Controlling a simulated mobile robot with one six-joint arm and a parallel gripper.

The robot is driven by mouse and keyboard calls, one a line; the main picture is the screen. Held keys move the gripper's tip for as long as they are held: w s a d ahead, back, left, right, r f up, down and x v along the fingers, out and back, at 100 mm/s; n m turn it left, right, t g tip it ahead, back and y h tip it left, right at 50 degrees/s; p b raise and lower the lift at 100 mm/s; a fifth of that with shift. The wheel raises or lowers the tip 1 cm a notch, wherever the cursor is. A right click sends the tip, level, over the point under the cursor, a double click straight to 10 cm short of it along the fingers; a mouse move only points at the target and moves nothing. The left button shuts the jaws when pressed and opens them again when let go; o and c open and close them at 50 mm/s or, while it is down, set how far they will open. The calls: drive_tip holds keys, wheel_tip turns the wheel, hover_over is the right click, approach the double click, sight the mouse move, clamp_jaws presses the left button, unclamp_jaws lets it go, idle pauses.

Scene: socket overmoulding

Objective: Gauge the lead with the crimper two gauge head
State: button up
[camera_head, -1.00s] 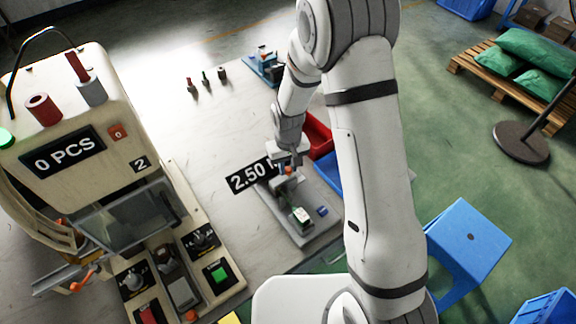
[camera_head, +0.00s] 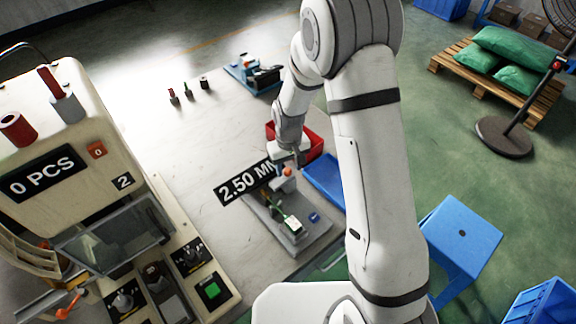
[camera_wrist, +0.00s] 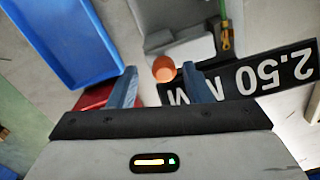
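The gauge is a grey plate (camera_head: 262,215) on the table, with a small green-and-white unit (camera_head: 286,223) and an orange knob (camera_head: 288,171). A black sign (camera_head: 240,184) beside it reads 2.50 MM. In the wrist view a green lead with a brass-coloured end (camera_wrist: 227,36) lies by the grey gauge body (camera_wrist: 170,15); I cannot tell how it is seated. My gripper (camera_wrist: 160,90) is open, its blue fingers apart with nothing gripped. The orange knob also shows in the wrist view (camera_wrist: 164,68), just ahead of the gap. The crimper (camera_head: 75,135), labelled 2, reads 0 PCS.
A blue stool (camera_head: 460,235) stands on the floor. The table middle is clear.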

drive_tip(key=shift+r, duration=0.2)
wheel_tip(320, 180, up, 6)
drive_tip(key=shift+r+b, duration=0.1)
drive_tip(key=shift+b, duration=0.55)
drive_tip(key=shift+r, duration=0.65)
drive_tip(key=shift+d+r, duration=0.15)
drive_tip(key=shift+r, duration=0.1)
drive_tip(key=s+d+r+m+t, duration=0.2)
drive_tip(key=s+d+r, duration=0.55)
drive_tip(key=r, duration=0.35)
drive_tip(key=s+d+r+m, duration=0.1)
drive_tip(key=s+d+r, duration=0.1)
drive_tip(key=s, duration=0.5)
drive_tip(key=s+d+r+m+t, duration=0.1)
drive_tip(key=s+d+r, duration=0.2)
drive_tip(key=s, duration=0.3)
drive_tip(key=shift+s+d+r+m, duration=0.3)
drive_tip(key=shift+s+d+r, duration=0.1)
drive_tip(key=shift+d, duration=0.2)
